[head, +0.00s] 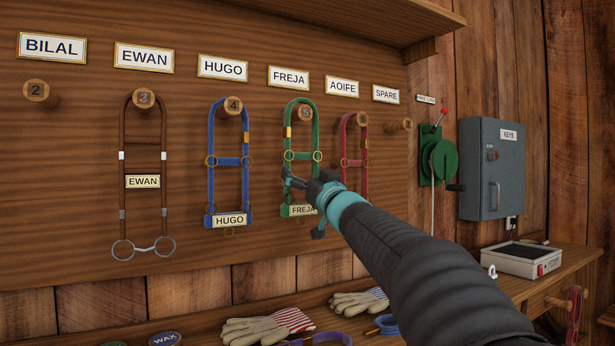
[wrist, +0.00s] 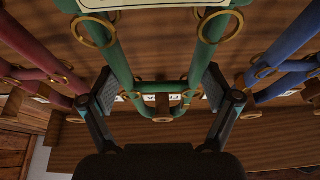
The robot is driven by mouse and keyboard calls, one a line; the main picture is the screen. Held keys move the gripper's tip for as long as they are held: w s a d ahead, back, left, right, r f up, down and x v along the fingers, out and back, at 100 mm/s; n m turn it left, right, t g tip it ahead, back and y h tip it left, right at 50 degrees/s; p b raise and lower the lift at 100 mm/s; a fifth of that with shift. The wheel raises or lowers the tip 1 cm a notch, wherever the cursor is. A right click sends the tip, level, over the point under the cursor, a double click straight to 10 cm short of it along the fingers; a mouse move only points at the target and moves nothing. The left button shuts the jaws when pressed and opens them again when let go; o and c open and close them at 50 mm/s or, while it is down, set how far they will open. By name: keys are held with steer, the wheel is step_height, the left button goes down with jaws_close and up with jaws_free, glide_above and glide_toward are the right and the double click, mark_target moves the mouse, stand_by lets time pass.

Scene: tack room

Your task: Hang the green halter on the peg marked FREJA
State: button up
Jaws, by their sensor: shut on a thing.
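The green halter (head: 316,133) is upright below the FREJA sign (head: 288,77), its nameplate (head: 303,210) reading FREJA. Its top loop surrounds the peg numbered 5 (head: 305,113); I cannot tell whether the loop rests on the peg. My gripper (head: 303,207) is at the halter's lower part, shut on it. In the wrist view, my gripper's fingers (wrist: 162,97) stand on either side of the green straps (wrist: 118,55). The exact contact is partly hidden by my gripper and arm.
The blue HUGO halter (head: 244,185) hangs close on the left, the red halter (head: 344,150) close on the right. A brown EWAN halter (head: 123,150) hangs farther left. The SPARE peg (head: 398,125) is bare. A green reel (head: 443,160) and grey key cabinet (head: 507,165) are right. Gloves (head: 262,328) lie below.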

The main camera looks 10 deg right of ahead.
steer(key=shift+w+a+f, duration=0.15)
steer(key=shift+w+f, duration=0.05)
steer(key=shift+w, duration=0.25)
steer(key=shift+w+a+f, duration=0.15)
steer(key=shift+w+f, duration=0.05)
steer(key=shift+w, duration=0.2)
stand_by(0.3)
steer(key=o, duration=1.2)
steer(key=shift+f, duration=0.15)
steer(key=shift+s, duration=0.1)
